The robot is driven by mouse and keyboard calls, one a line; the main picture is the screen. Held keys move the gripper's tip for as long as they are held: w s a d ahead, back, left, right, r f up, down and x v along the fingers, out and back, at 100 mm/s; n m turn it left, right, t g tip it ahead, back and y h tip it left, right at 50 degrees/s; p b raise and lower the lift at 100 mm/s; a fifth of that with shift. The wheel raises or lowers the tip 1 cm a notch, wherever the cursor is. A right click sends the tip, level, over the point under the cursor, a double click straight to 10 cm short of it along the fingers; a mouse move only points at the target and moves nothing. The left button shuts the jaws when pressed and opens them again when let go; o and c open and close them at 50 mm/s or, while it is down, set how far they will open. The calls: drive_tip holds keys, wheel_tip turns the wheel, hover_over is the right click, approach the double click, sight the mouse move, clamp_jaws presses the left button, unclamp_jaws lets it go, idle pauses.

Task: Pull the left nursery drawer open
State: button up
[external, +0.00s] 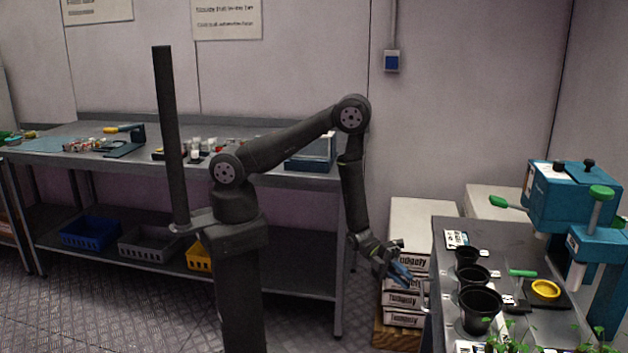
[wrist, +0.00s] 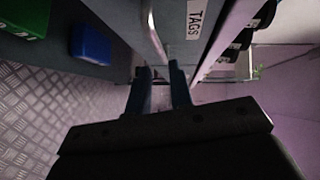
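My gripper (external: 400,272) is at the left side of the grey bench (external: 445,285) in the external view, pointing down and right. In the wrist view its two dark fingers (wrist: 159,68) are apart, with a gap between them. A pale metal bar handle (wrist: 153,30) lies just beyond the fingertips, its lower end close to the gap. I cannot tell whether the fingers touch it. A white label reading TAGS (wrist: 195,18) is on the front beside the handle. The drawer's outline is mostly hidden, and I cannot see whether it is open.
Black pots (external: 480,308) and a teal machine (external: 580,220) stand on the bench. Stacked boxes (external: 403,300) stand close behind my gripper. A long workbench (external: 330,200) holds small parts at the back left. Patterned floor lies open in front of it.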

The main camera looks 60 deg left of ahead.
sight(423, 294)
drive_tip(key=d, duration=0.5)
drive_tip(key=d+f, duration=0.1)
drive_tip(key=d, duration=0.2)
drive_tip(key=shift+f, duration=0.1)
drive_tip(key=shift+c, duration=0.2)
clamp_jaws()
